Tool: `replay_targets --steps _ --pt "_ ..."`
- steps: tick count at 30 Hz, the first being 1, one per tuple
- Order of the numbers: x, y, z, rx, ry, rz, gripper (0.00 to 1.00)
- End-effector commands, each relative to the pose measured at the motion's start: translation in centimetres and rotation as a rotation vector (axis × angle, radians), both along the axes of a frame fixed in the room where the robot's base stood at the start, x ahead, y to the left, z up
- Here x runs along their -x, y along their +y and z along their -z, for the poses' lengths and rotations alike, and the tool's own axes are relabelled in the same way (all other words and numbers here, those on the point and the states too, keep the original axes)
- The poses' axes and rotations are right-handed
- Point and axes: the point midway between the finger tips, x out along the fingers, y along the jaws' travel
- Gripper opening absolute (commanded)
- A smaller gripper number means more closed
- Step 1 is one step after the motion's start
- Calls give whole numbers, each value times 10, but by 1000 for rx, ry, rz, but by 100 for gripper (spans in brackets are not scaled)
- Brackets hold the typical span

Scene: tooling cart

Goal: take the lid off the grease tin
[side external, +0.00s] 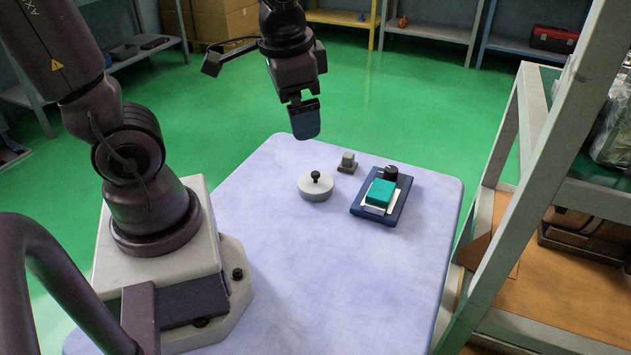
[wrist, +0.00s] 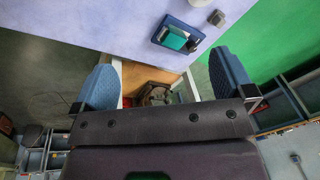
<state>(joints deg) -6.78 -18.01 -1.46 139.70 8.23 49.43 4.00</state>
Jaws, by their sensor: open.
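The grease tin (side external: 307,193) is a low, round, pale grey tin standing upright on the table. Its lid (side external: 326,182) is on top and has a dark round knob (side external: 316,176). My gripper (side external: 305,122) is in the air above and behind the tin, near the table's far edge, and touches nothing. In the wrist view my gripper (wrist: 164,80) has its two blue fingers spread wide with nothing between them. At most a sliver of the tin shows at the top edge of that view.
Right of the tin, a dark blue tray (side external: 357,210) holds a teal block (side external: 380,193) and a black knob (side external: 391,173). A small grey block on a dark base (side external: 347,163) stands behind the tin. The pale table (side external: 330,280) is clear in front. A shelf frame (side external: 500,170) stands at right.

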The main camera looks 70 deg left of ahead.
Motion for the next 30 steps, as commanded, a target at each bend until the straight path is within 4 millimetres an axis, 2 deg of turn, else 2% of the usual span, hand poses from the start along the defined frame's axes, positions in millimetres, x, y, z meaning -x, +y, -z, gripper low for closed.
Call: replay_targets --steps 1,5,9,15,18,21,26,30 --pt "-6 10 16 -36 73 55 100" --pt "-21 36 53 -121 225 270 100" --pt "-35 59 95 -179 371 576 100" --pt "-58 80 141 -236 497 1085 100" --pt "-73 83 141 -291 501 1284 100" --pt "-79 84 139 -320 504 1396 100" --pt "-79 88 151 -317 514 1446 100" --pt "-78 98 176 -315 516 1448 100"
